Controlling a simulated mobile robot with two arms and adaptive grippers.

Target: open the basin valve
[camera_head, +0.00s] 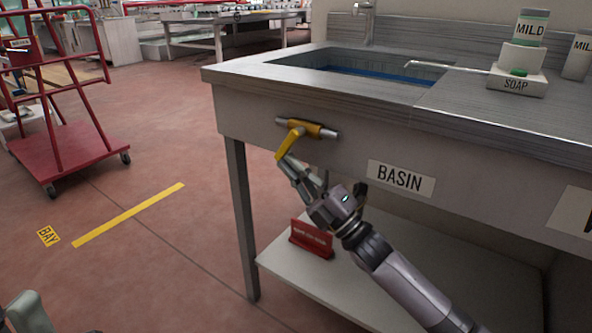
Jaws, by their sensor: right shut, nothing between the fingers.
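The basin valve (317,129) is on the front panel of the sink counter, left of the BASIN label (401,178). It has a metal pipe stub at each end and a yellow lever (287,144) that slants down and to the left. My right gripper (288,164) reaches up from the lower right. Its fingertips are at the lower end of the lever, touching it or very close. It is shut with nothing between the fingers. Part of my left gripper (27,312) shows at the bottom left corner, cut off by the frame, far from the valve.
The basin (365,75) is sunk in the counter top and shows blue inside. A soap block (517,82) and MILD bottles stand at the right. A red sign (311,239) stands on the lower shelf (350,275). A red cart (75,157) is at the left; the floor between is clear.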

